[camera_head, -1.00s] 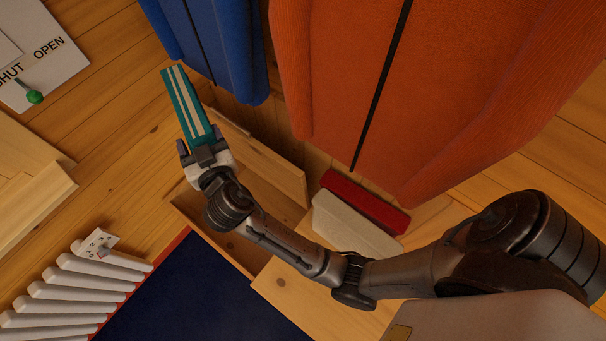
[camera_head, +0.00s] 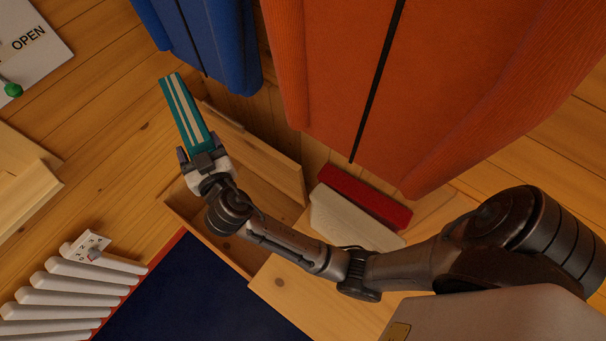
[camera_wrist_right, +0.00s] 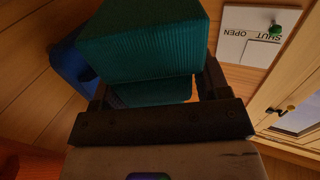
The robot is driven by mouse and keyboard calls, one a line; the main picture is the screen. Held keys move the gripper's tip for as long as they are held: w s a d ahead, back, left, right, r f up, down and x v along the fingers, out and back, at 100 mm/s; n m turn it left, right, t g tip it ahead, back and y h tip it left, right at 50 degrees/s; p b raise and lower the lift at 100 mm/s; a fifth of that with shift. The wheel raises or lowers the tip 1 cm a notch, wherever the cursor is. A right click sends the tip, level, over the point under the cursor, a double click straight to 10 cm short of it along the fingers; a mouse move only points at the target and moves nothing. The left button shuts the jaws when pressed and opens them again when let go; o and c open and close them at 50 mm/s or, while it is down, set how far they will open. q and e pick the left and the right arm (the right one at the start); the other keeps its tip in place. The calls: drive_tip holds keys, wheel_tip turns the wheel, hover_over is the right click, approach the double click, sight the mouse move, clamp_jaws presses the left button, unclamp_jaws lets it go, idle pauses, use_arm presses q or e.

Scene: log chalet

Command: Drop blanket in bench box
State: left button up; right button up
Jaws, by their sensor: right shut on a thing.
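The blanket (camera_head: 184,108) is a teal folded block with pale stripes. My right gripper (camera_head: 199,157) is shut on one end of it and holds it up near the bench box. In the right wrist view the blanket (camera_wrist_right: 145,45) fills the space between the fingers of my right gripper (camera_wrist_right: 155,92). The wooden bench box (camera_head: 190,212) stands below and to the right of the blanket, with an open compartment partly hidden by my right arm. My left gripper is not in view.
Blue (camera_head: 208,45) and orange (camera_head: 350,90) jackets hang above the bench. Red (camera_head: 365,196) and cream (camera_head: 350,224) folded items lie on the bench's right part. A white radiator (camera_head: 75,283) and dark blue mat (camera_head: 190,300) are at lower left. A SHUT/OPEN sign (camera_wrist_right: 250,38) is on the wall.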

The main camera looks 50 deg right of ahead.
sight(194, 139)
drive_tip(key=o, duration=1.1)
drive_tip(key=shift+c, duration=0.2)
wheel_tip(194, 139, up, 4)
drive_tip(key=shift+r+b, duration=0.2)
drive_tip(key=shift+b, duration=0.35)
drive_tip(key=s+d+r, duration=0.6)
drive_tip(key=s+d, duration=0.2)
drive_tip(key=shift+s+r+b, duration=0.2)
drive_tip(key=shift+r+b, duration=0.15)
